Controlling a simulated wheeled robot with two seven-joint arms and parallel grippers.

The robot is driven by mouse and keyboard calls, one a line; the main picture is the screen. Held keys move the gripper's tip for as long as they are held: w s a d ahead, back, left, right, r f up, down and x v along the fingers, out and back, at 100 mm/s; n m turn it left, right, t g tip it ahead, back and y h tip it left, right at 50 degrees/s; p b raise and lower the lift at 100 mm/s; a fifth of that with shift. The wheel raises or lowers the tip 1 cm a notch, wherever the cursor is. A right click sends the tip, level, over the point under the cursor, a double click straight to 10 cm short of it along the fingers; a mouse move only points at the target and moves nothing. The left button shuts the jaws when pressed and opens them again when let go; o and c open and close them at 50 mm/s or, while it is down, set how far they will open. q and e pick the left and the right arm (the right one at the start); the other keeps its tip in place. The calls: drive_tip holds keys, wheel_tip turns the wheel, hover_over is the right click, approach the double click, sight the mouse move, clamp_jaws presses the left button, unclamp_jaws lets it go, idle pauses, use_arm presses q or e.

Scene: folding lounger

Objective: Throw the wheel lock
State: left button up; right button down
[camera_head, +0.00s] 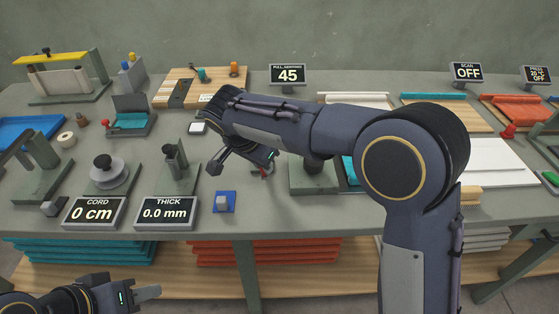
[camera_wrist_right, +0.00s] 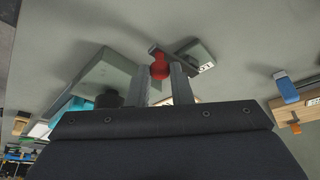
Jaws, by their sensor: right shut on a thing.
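A small red knob (camera_wrist_right: 159,66) on a dark bar sits between the fingertips of my right gripper (camera_wrist_right: 161,78) in the right wrist view. The gripper is shut on it. In the head view my right arm hides most of this spot, and only a bit of red (camera_head: 263,172) shows under the wrist, just left of a green block (camera_head: 311,178) on the table. I cannot make out a wheel or the lock's position. My left gripper (camera_head: 148,292) is low at the left, in front of the table and away from everything; its finger gap does not show clearly.
The grey table (camera_head: 275,215) holds the CORD display (camera_head: 93,212), the THICK display (camera_head: 165,212) and a blue pad with a grey cube (camera_head: 224,202). Wooden boards (camera_head: 440,115) with coloured sheets lie at the back right. Shelves with stacked sheets are below.

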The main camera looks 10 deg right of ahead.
drive_tip(key=shift+a+m+g, duration=0.3)
drive_tip(key=shift+a+m, duration=0.15)
drive_tip(key=shift+m, duration=0.35)
drive_tip(key=shift+w, duration=0.1)
drive_tip(key=c, duration=1.3)
unclamp_jaws()
drive_tip(key=shift+r, duration=0.1)
drive_tip(key=v, duration=0.7)
drive_tip(key=shift+a+r+p, duration=0.25)
drive_tip(key=shift+r+p, duration=0.05)
drive_tip(key=shift+p, duration=0.15)
